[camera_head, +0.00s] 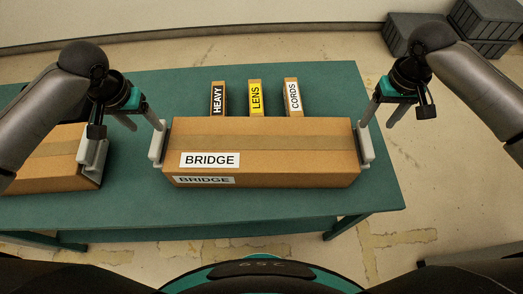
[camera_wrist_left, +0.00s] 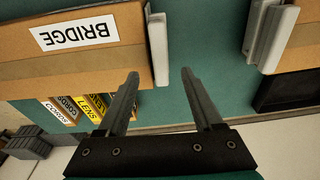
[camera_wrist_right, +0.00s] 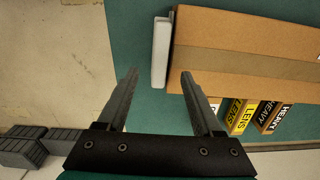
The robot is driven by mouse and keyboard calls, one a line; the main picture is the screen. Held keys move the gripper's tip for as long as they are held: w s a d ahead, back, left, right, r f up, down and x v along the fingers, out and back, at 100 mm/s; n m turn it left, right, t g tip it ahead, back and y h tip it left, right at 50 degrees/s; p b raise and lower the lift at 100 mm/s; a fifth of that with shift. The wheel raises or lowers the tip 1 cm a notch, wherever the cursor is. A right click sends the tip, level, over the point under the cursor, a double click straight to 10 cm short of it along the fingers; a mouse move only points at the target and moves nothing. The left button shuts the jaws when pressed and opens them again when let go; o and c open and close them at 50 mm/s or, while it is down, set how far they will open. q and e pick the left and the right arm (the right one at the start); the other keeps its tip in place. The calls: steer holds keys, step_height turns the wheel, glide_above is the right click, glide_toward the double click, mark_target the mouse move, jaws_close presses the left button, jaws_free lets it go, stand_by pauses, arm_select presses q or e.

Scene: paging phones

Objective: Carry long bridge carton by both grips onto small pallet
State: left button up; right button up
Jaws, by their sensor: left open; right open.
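The long brown BRIDGE carton (camera_head: 265,140) lies on the green table, with a pale grip on its left end (camera_head: 157,143) and another on its right end (camera_head: 365,145). My left gripper (camera_head: 143,124) is open and empty by the left grip; in the left wrist view that grip (camera_wrist_left: 157,45) lines up between the fingertips. My right gripper (camera_head: 381,122) is open and empty by the right grip; in the right wrist view that grip (camera_wrist_right: 161,50) lines up between the fingertips. Contact cannot be told. I see no small pallet in these views.
A second brown carton (camera_head: 40,165) with a pale end grip stands on the table at left. Small boxes marked HEAVY (camera_head: 218,98), LENS (camera_head: 256,98) and CORDS (camera_head: 292,97) stand behind the BRIDGE carton. Dark grey crates (camera_head: 415,33) sit on the floor at upper right.

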mark_target(156, 137)
arm_select(q)
steer(key=f, duration=0.4)
steer(key=w+f, duration=0.1)
steer(key=f, duration=0.2)
arm_select(e)
step_height(156, 137, down, 7)
arm_select(q)
jaws_close()
arm_select(e)
jaws_close()
arm_select(q)
steer(key=shift+w+r, duration=0.1)
steer(key=shift+r, duration=0.05)
arm_select(e)
steer(key=shift+w+r, duration=0.1)
stand_by(0.6)
